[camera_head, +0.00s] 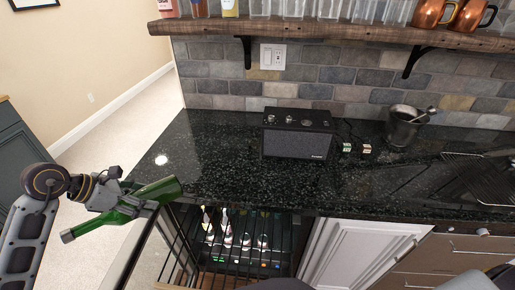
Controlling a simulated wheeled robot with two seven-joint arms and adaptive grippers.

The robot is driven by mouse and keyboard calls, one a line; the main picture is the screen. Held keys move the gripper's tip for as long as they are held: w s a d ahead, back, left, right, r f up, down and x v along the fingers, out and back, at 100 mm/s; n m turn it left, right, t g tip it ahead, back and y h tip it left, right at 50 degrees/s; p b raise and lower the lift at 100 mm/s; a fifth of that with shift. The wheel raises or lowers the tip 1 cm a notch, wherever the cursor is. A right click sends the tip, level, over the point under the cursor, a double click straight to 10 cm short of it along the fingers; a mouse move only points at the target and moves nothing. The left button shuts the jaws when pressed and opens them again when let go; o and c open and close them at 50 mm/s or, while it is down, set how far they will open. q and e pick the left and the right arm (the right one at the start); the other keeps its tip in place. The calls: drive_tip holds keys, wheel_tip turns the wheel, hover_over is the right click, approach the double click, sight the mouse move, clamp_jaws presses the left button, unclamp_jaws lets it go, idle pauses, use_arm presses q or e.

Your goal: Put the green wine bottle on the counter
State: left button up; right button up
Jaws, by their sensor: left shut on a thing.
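The green wine bottle (165,190) is in the grasp of my left gripper (138,207), at the left in the head view. The bottle lies tilted, its wide end up to the right and its neck down to the left. The gripper's fingers cover part of its middle. The dark speckled counter (220,165) runs from the middle to the right. The bottle's wide end shows at the counter's front left corner; I cannot tell whether it touches. My right gripper is not in view.
A black speaker (297,138) stands on the counter, with small blocks and a metal cup (403,126) to its right. A wire rack (482,178) lies at the far right. The counter's left part is clear. An open-looking wine cooler (235,240) is below.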

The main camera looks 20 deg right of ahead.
sight(150, 185)
use_arm(q)
drive_tip(key=shift+w+d+r+m+g+y+b, duration=0.2)
drive_tip(key=shift+w+d+r+m+g+y, duration=0.2)
drive_tip(key=shift+w+d+m+g, duration=0.35)
drive_tip(key=shift+w+d+r+m+g+y+b, duration=0.25)
drive_tip(key=shift+w+d+r+m+g, duration=0.25)
drive_tip(key=shift+w+m, duration=0.4)
drive_tip(key=shift+w+d+r+m+g+y+b, duration=0.1)
drive_tip(key=shift+w+d+r+m+g+y, duration=0.15)
drive_tip(key=shift+w+m+y, duration=0.25)
drive_tip(key=shift+w+d+r+m+g+y+b, duration=0.1)
drive_tip(key=shift+w+d+r+m+g+y, duration=0.15)
drive_tip(key=shift+m, duration=0.5)
drive_tip(key=shift+w+d+r+m+g+y+b, duration=0.1)
drive_tip(key=shift+w+d+r+m+g+y, duration=0.1)
drive_tip(key=shift+w+d+m+y, duration=0.3)
drive_tip(key=w+r+m+t+b, duration=0.2)
drive_tip(key=w+r+m+t, duration=0.2)
drive_tip(key=m, duration=0.6)
drive_tip(key=w+d+r+m+t+b, duration=0.1)
drive_tip(key=w+r+m+t+b, duration=0.1)
drive_tip(key=w+r+m+t, duration=0.3)
drive_tip(key=shift+w+d+r+m, duration=0.15)
drive_tip(key=shift+w+r+m, duration=0.5)
drive_tip(key=shift+w+m, duration=1.9)
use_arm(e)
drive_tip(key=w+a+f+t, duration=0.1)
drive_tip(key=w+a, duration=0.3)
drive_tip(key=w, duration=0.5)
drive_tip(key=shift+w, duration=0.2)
